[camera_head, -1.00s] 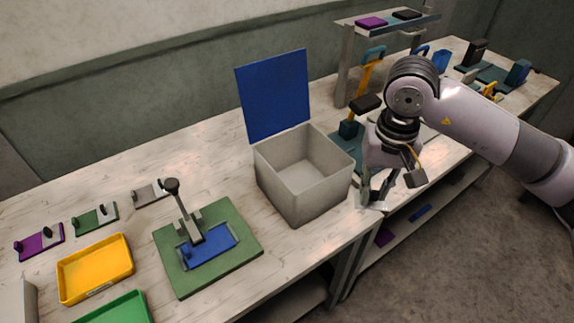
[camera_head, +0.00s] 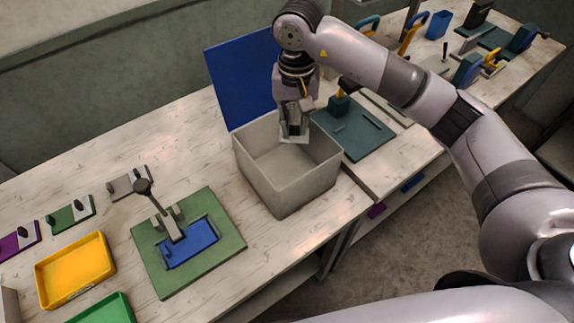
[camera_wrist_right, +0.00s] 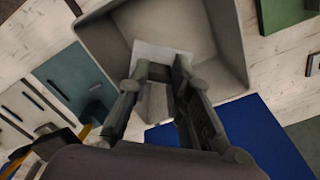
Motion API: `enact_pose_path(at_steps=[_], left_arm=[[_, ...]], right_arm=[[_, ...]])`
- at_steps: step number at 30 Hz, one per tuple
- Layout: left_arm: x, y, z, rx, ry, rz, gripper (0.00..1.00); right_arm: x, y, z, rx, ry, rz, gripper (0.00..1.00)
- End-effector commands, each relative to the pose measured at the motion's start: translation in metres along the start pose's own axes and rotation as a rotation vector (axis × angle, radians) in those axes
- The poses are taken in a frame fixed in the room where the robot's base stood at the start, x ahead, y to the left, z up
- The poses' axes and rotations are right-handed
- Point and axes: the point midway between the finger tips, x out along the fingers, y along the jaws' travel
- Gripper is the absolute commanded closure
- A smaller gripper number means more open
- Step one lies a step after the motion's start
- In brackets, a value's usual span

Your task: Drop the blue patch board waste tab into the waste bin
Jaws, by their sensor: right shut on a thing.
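The waste bin (camera_head: 285,192) is an open grey box on the bench, with an upright blue panel (camera_head: 238,82) behind it. It also shows below the gripper in the right wrist view (camera_wrist_right: 222,40). My right gripper (camera_head: 293,128) is over the bin's opening, towards its far side, pointing down. In the right wrist view its fingers (camera_wrist_right: 158,75) are shut on a flat pale grey waste tab (camera_wrist_right: 163,52), which appears over the bin's inside. The tab shows little in the head view (camera_head: 294,140). My left gripper is not in view.
Left of the bin, a green fixture (camera_head: 222,240) with a lever holds a blue piece (camera_head: 190,245). A yellow tray (camera_head: 75,268) and a green tray (camera_head: 105,308) lie further left. A dark teal board (camera_head: 365,140) lies right of the bin.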

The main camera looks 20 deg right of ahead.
Motion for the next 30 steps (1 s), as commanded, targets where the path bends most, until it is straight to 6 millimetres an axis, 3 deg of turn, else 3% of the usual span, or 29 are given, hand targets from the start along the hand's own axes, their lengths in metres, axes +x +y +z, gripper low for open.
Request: enact_pose_path(at_steps=[6,17,18,27,30], left_arm=[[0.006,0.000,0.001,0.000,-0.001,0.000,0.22],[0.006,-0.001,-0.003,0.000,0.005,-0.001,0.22],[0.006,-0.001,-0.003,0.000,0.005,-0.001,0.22],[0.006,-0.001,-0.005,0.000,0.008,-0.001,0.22],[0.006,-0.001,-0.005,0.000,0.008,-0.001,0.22]], right_arm=[[0.019,0.000,0.000,0.001,0.000,-0.001,0.92],[0.022,0.000,0.000,0.000,0.001,-0.001,0.92],[0.022,0.000,0.000,0.000,0.001,-0.001,0.78],[0.022,0.000,0.000,0.000,0.001,-0.001,0.58],[0.022,0.000,0.000,0.000,0.001,-0.001,0.58]])
